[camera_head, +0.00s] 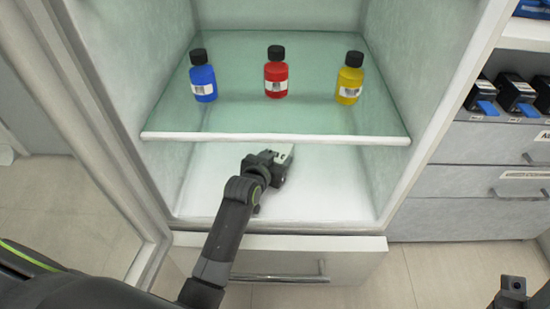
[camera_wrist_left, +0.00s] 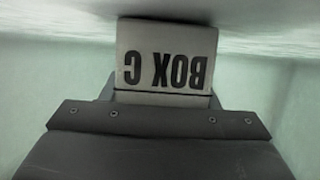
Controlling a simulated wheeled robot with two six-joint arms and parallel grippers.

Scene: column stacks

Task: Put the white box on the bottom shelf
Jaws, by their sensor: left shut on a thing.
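The white box (camera_head: 284,151) shows only in part in the head view, inside the cabinet over the white bottom shelf (camera_head: 325,187) and below the glass shelf. My left gripper (camera_head: 276,160) is shut on it. In the left wrist view the white box (camera_wrist_left: 166,65) sits at the gripper's front, with "BOX C" reading upside down. Whether the box touches the bottom shelf I cannot tell.
The glass shelf (camera_head: 300,121) above my left gripper holds a blue bottle (camera_head: 203,83), a red bottle (camera_head: 276,79) and a yellow bottle (camera_head: 349,85). The cabinet door (camera_head: 85,105) stands open on the left. A drawer unit (camera_head: 480,188) stands on the right.

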